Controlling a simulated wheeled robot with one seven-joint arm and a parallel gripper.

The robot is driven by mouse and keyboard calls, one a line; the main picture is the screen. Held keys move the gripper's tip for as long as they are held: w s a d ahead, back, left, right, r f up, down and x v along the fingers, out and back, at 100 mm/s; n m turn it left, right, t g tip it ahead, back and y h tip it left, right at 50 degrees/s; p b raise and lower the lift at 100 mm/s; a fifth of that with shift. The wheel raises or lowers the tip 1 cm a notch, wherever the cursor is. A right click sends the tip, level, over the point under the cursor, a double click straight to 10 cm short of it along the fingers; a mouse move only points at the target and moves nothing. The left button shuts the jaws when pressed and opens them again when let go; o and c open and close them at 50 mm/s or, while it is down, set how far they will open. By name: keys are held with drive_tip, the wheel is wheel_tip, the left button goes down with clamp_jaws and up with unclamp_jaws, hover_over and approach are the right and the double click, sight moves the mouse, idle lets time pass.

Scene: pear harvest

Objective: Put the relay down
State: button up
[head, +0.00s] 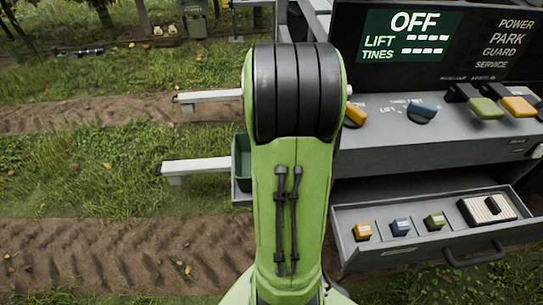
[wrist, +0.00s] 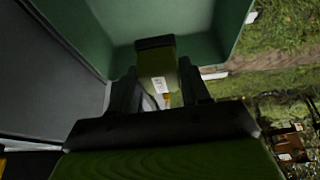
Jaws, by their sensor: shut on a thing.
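My gripper (wrist: 160,92) is shut on a relay (wrist: 157,64), an olive-green block with a dark end and a small white label. In the wrist view the relay is in front of the open green bin (wrist: 215,45); I cannot tell whether it touches the bin. In the head view my arm hides the gripper and the held relay. Part of the green bin (head: 241,170) shows at the arm's left side.
An open drawer (head: 345,262) at lower right holds a yellow relay (head: 362,232), a blue relay (head: 400,227), a green relay (head: 435,221) and a pale ribbed block (head: 487,209). Above it is a control panel (head: 400,150) with coloured switches; the display (head: 412,36) reads OFF. Tines (head: 200,166) jut left over grass.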

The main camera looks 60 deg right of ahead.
drive_tip(key=f+b, duration=0.1)
drive_tip(key=f, duration=0.3)
drive_tip(key=f+b, duration=0.1)
drive_tip(key=f, duration=0.3)
drive_tip(key=shift+s+a+f, duration=0.15)
drive_tip(key=shift+a, duration=0.05)
drive_tip(key=shift+f+b, duration=0.65)
drive_tip(key=shift+b, duration=0.2)
drive_tip(key=o, duration=1.1)
drive_tip(key=shift+r, duration=0.1)
